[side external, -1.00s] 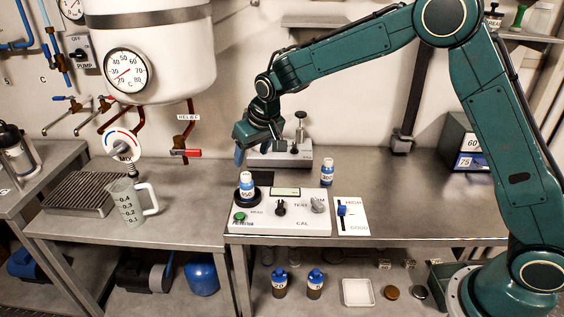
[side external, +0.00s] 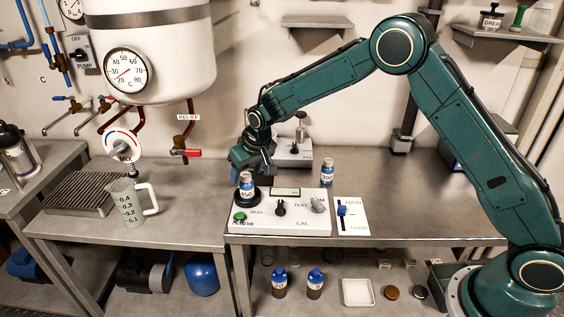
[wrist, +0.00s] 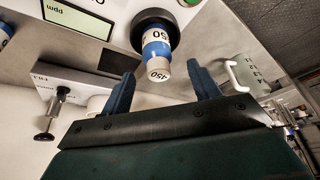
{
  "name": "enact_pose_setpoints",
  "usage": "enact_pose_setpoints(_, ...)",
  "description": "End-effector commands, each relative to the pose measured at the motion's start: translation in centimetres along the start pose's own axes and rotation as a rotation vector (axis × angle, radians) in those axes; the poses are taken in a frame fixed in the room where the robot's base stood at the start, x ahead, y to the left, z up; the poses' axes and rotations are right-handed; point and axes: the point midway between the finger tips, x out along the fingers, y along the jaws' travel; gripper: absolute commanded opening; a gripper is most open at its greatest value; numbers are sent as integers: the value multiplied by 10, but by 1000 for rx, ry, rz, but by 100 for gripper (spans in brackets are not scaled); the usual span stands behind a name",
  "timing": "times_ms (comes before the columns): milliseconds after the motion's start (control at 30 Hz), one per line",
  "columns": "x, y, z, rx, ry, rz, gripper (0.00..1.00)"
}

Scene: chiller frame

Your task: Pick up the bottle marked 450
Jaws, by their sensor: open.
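The bottle marked 450 (side external: 246,184) is small, with a blue body and a white cap. It stands upright in the black round holder on the left of the white meter box (side external: 300,212). In the wrist view the bottle (wrist: 157,58) shows its cap, marked 450, just beyond the fingertips. My gripper (side external: 252,172) is behind and above the bottle in the side view. In the wrist view my gripper (wrist: 164,82) has its two blue fingers apart, with the bottle's cap lying between their tips in the picture.
Another blue and white bottle (side external: 327,172) stands behind the meter box. A white slider panel (side external: 351,215) lies to its right. A device with a plunger (side external: 294,153) is behind my gripper. A measuring jug (side external: 131,203) stands on the left bench.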

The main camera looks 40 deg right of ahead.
Motion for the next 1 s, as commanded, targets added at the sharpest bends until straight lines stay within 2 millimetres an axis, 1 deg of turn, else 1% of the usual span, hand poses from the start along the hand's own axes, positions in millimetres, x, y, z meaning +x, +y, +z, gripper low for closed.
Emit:
enact_pose_setpoints(167, 14, 1, 1, 0, -2, 0, 61)
enact_pose_setpoints(400, 40, 2, 1, 0, -1, 0, 61)
enact_pose_setpoints(500, 47, 2, 1, 0, -1, 0, 61)
enact_pose_setpoints(633, 50, 2, 1, 0, -1, -1, 61)
enact_pose_setpoints(1000, 50, 2, 1, 0, -1, 0, 61)
